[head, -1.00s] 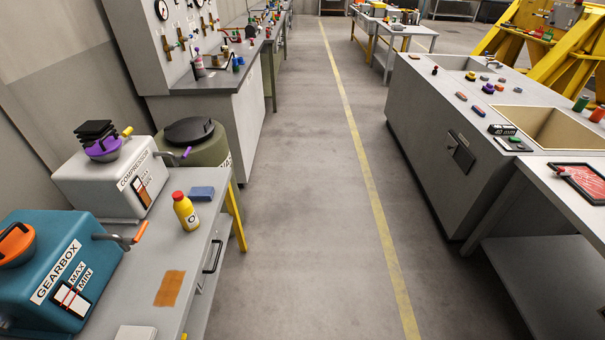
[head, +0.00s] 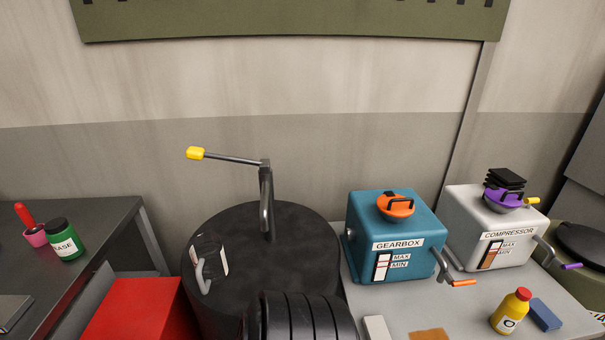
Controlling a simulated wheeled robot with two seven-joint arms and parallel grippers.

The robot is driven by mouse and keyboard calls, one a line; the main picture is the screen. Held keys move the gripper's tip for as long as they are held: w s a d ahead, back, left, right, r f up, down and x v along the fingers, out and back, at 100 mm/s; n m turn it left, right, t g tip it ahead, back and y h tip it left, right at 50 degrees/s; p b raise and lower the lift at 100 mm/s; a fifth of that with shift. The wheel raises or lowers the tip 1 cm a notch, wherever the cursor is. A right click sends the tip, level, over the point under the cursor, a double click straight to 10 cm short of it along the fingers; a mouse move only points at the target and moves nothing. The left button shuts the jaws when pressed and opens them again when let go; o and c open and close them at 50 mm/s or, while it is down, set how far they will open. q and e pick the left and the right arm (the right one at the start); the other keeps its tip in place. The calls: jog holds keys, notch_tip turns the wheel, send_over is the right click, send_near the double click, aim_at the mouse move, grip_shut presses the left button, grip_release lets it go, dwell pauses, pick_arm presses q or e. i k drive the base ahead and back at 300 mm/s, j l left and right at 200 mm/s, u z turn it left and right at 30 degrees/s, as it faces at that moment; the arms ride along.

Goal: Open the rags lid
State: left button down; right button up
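No label in view reads "rags", so I cannot tell for certain which lid is the rags lid. A plain red box-like top (head: 135,310) is at the bottom left, between the dark bench and the black drum. It is cut off by the lower edge of the picture, and no lettering or handle shows on it. Neither of my grippers is in view.
A black drum (head: 305,222) with a yellow-handled pump (head: 266,195) stands right of the red top. A dark bench (head: 90,225) is left. A grey bench (head: 465,323) holds the gearbox (head: 395,235), compressor (head: 480,210) and yellow bottle (head: 512,310). A wall closes the back.

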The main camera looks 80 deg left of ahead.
aim_at(134, 309)
jog(key=u, duration=4.2)
